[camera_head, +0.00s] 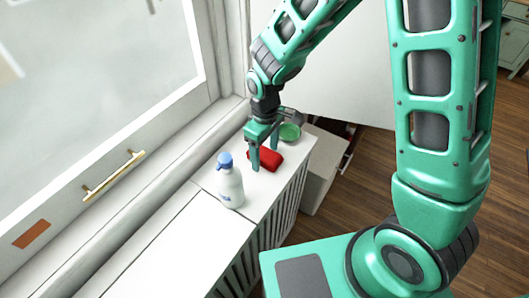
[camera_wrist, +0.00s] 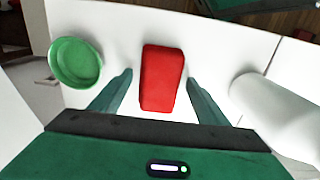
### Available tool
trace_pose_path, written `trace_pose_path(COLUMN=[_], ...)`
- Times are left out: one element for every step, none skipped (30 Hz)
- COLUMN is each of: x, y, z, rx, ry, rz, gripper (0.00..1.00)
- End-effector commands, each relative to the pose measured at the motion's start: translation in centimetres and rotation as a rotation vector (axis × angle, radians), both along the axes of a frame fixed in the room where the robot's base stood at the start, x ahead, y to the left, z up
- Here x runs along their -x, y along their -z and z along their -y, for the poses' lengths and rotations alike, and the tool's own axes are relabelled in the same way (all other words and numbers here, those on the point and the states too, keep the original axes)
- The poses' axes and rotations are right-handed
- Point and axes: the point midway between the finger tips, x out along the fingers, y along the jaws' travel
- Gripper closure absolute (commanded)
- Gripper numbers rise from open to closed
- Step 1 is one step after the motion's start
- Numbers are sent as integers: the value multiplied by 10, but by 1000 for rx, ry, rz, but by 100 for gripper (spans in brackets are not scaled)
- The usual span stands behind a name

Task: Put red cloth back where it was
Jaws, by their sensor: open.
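The red cloth (camera_head: 269,158) is a small folded block lying on the white sill, near its far end. In the wrist view the red cloth (camera_wrist: 162,77) lies between my two spread fingers and a little beyond their tips, with white surface showing on both sides of it. My gripper (camera_head: 264,156) points down over the sill at the cloth. It is open, and its fingers (camera_wrist: 159,80) do not touch the cloth in the wrist view.
A white bottle with a blue cap (camera_head: 230,185) stands on the sill close to the near side of my gripper. A green dish (camera_head: 290,132) sits just beyond the cloth. The window (camera_head: 100,80) borders the sill on the left. The near sill (camera_head: 170,250) is clear.

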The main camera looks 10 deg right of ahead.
Motion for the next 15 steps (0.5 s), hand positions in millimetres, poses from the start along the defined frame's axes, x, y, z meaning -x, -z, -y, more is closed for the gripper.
trace_pose_path(x=[-1, -1, -1, -1, -1, -1, -2, -1, -1, -1, -2, -1, -1, -1, -1], y=[-6, -10, -17, -22, -27, -36, -42, -48, -57, -62, -69, -76, -81, -86, -92], z=[0, 0, 0, 0, 0, 0, 0, 0, 0, 0, 0, 0, 0, 0, 0], rx=[-2, -1, -2, -2, -2, -2, -3, -2, -3, -2, -3, -2, -2, -1, -1], ry=[0, 0, 1, 1, 1, 1, 1, 1, 1, 1, 2, 1, 1, 1, 1], rz=[4, 3, 5, 5, 5, 5, 6, 5, 6, 5, 6, 5, 4, 4, 3], gripper=[31, 31, 31, 31, 31, 31, 31, 31, 31, 31, 31, 31, 31, 31, 31])
